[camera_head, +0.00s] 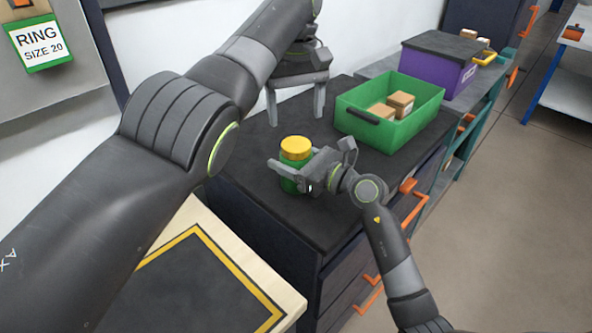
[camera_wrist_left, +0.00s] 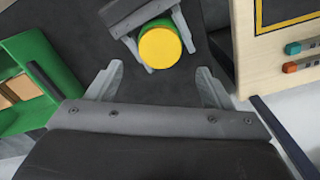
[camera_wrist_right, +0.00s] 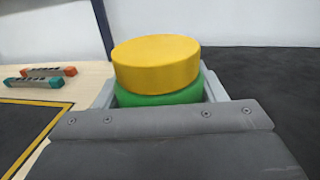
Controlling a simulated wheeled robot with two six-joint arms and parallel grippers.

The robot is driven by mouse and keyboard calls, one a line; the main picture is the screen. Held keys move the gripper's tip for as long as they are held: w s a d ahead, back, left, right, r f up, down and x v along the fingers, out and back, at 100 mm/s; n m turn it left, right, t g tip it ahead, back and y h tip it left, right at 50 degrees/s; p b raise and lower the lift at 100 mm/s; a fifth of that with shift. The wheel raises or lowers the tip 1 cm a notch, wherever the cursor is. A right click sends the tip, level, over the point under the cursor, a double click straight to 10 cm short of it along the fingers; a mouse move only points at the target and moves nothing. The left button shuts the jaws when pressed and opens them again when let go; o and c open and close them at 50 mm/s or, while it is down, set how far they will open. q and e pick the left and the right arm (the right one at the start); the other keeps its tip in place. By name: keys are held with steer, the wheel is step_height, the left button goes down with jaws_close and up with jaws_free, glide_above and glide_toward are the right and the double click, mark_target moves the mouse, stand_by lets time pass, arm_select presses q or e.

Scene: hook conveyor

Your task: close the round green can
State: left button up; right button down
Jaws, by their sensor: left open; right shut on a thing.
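The round green can (camera_head: 290,184) stands upright on the dark cabinet top with a yellow lid (camera_head: 295,147) on it. In the right wrist view the yellow lid (camera_wrist_right: 156,63) sits over the green body (camera_wrist_right: 160,97); I cannot tell whether it is fully seated. My right gripper (camera_head: 292,172) is shut around the can's body below the lid. My left gripper (camera_head: 298,102) is open and empty, behind the can with its fingers pointing down. In the left wrist view the lid (camera_wrist_left: 160,46) lies beyond and between the left fingertips (camera_wrist_left: 160,82), apart from them.
A green bin (camera_head: 421,114) with small boxes stands right of the can on the dark cabinet top (camera_head: 250,188). A purple box (camera_head: 437,67) is farther back. A wooden board with a yellow-edged dark mat (camera_head: 215,290) lies at the front left. Orange drawer handles (camera_head: 411,200) stick out at the cabinet front.

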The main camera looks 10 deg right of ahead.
mark_target(296, 144)
arm_select(q)
steer(key=shift+r+n, duration=0.3)
steer(key=shift+f, duration=4.05)
steer(key=c, duration=1)
steer(key=shift+m, duration=1.6)
steer(key=o, duration=1.1)
